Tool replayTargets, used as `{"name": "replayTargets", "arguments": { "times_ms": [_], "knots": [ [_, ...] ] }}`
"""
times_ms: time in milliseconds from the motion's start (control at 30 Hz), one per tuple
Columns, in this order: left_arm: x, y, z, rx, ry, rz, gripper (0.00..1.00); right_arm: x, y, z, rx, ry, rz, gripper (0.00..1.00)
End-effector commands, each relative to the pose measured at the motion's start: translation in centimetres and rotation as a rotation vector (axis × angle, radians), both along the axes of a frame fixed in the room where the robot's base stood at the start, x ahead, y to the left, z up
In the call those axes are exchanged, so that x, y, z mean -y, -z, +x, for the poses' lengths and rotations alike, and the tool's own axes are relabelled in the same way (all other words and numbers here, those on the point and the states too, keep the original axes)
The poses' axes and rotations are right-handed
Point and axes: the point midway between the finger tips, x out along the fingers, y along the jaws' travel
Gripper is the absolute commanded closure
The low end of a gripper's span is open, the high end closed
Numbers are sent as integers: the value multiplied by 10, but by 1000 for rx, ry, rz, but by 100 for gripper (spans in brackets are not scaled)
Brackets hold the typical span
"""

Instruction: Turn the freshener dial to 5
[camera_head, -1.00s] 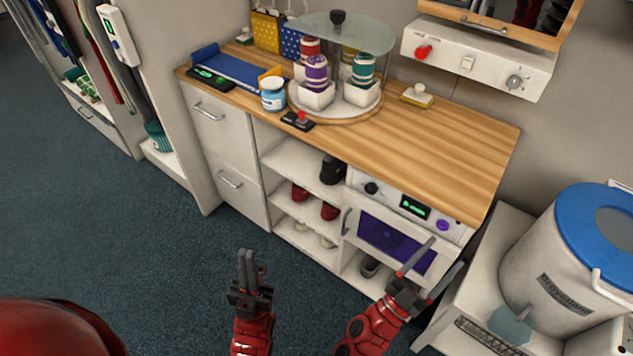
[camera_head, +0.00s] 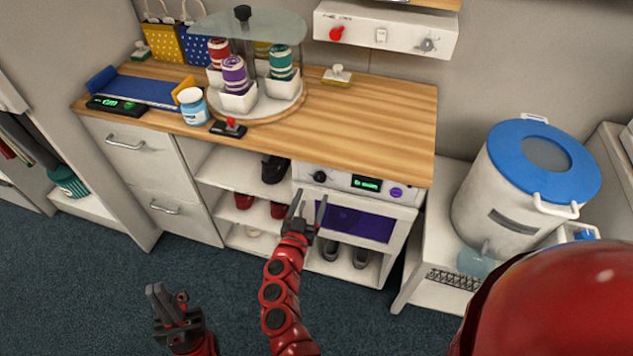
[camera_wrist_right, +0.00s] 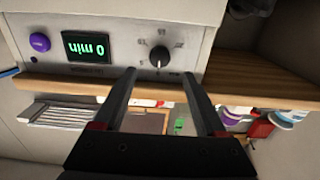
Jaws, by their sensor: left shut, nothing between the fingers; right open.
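A black dial (camera_head: 320,177) sits on the white front panel of the cabinet unit with a purple window (camera_head: 352,222). In the right wrist view the dial (camera_wrist_right: 160,56) appears upside down, with small marks around it too small to read surely. Beside it is a green display (camera_wrist_right: 86,46) reading "0 min" and a purple button (camera_wrist_right: 40,42). My right gripper (camera_head: 308,204) is open, just below the dial in the head view. In its wrist view its fingers (camera_wrist_right: 160,74) point toward the dial, one on each side, apparently not touching it. My left gripper (camera_head: 163,292) is shut and empty, low over the floor.
A wooden counter (camera_head: 385,125) overhangs the panel and bears a round carousel (camera_head: 262,118), a blue jar (camera_head: 193,107) and a small joystick (camera_head: 229,127). Open shoe shelves (camera_head: 235,170) are left of the unit. A white bin with blue lid (camera_head: 505,195) stands right.

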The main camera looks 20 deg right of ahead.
Motion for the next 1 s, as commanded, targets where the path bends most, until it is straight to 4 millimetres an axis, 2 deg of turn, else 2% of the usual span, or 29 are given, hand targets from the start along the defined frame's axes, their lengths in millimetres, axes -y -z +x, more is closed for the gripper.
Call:
{"name": "replayTargets", "arguments": {
  "times_ms": [100, 300, 700, 767, 1000],
  "knots": [
    [0, -2, 0, 0, 0, 0, 100, 15, -2, 22, 3, 1, -3, 26],
    [0, -3, 0, 0, 0, 0, 100, 30, 0, 45, 0, -1, -2, 26],
    [0, -3, 0, 0, 0, 0, 100, 36, 0, 52, 0, 1, 0, 26],
    [0, -3, 0, 0, 0, 0, 100, 36, 0, 51, 0, 1, 0, 35],
    [0, -3, 0, 0, 0, 0, 100, 35, 0, 51, 0, 1, 0, 79]
  ]
}}
